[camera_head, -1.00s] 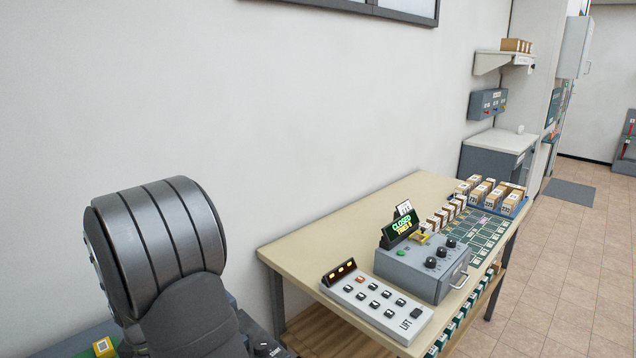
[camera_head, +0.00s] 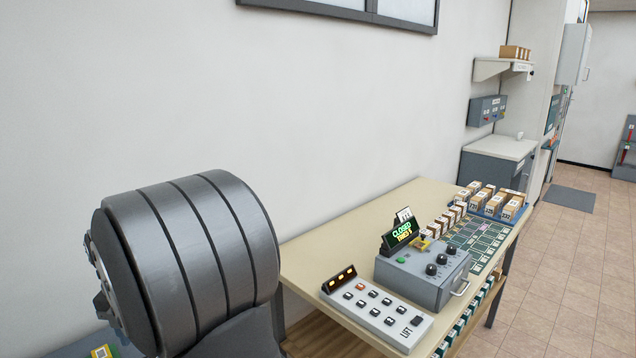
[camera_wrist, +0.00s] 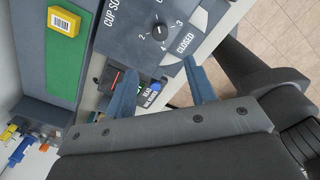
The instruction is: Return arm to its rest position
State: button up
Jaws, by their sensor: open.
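My gripper (camera_wrist: 165,92) shows in the wrist view as two blue fingers standing apart, with nothing held between them. Beyond the fingers is a grey panel (camera_wrist: 130,42) with a dial marked with numbers and a "CLOSED" label. A blue button and a small dark label lie close to the fingers in the picture; I cannot tell if anything touches. In the head view only my large grey arm joint shows at the lower left, and the gripper is out of sight.
A yellow barcoded block (camera_wrist: 64,22) sits on a green strip. The head view shows a table (camera_head: 330,240) with a button panel (camera_head: 375,312), a grey control box (camera_head: 425,275) with a lit "CLOSED" sign, and several small boxes (camera_head: 490,203). Floor (camera_head: 570,260) is clear at right.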

notch_tip(320, 180, down, 15)
jog(key=shift+r, duration=0.1)
jog(key=shift+m, duration=0.4)
jog(key=m, duration=0.3)
jog(key=shift+m, duration=0.4)
jog(key=m, duration=0.4)
jog(key=shift+r+m, duration=0.1)
jog(key=shift+m, duration=0.3)
